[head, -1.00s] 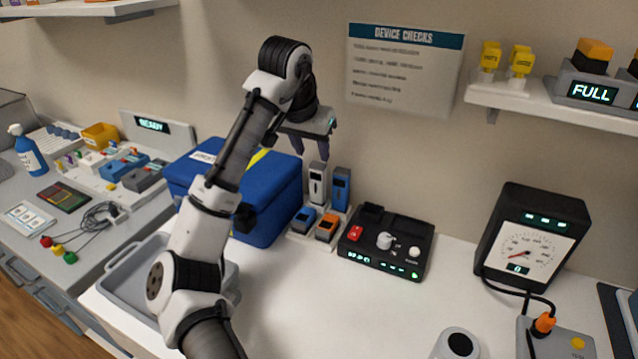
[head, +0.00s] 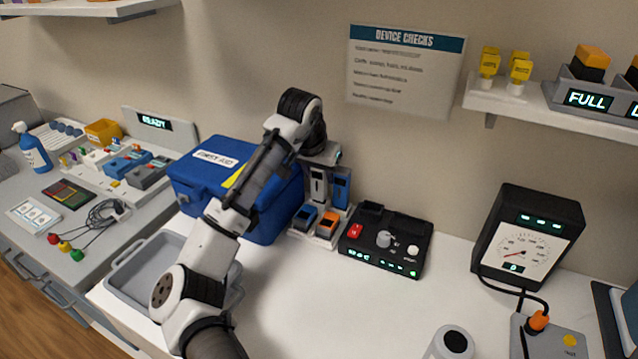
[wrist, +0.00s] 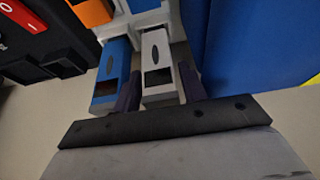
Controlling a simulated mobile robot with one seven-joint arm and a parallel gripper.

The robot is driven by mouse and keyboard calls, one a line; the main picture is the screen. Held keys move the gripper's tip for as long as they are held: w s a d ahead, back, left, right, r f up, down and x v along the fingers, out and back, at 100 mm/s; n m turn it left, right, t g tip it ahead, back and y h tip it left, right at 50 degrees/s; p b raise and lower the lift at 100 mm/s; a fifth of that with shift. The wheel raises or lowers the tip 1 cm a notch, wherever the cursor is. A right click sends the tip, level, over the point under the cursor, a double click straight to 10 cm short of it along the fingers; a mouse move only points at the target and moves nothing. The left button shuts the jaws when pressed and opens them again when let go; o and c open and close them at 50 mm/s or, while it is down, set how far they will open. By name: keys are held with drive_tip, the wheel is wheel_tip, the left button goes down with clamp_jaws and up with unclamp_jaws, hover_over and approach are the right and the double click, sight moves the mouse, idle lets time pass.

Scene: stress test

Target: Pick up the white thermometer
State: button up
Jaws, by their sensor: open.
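The white thermometer (head: 318,186) stands upright in a light rack on the counter, to the left of a blue thermometer (head: 341,187). In the wrist view the white thermometer (wrist: 158,72) lies between the two dark fingers of my gripper (wrist: 160,90). The fingers are open, one on each side of it, with the left finger in the gap beside the blue thermometer (wrist: 110,78). In the head view my gripper (head: 318,160) is at the top of the white thermometer, and its fingers are hard to make out. I cannot tell whether the fingers touch it.
A blue first-aid box (head: 215,180) stands close on the left of the rack. A black control box (head: 387,240) is to the right. The white counter in front is mostly clear.

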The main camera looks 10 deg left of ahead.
drive_tip(key=c, duration=0.7)
drive_tip(key=shift+c, duration=0.2)
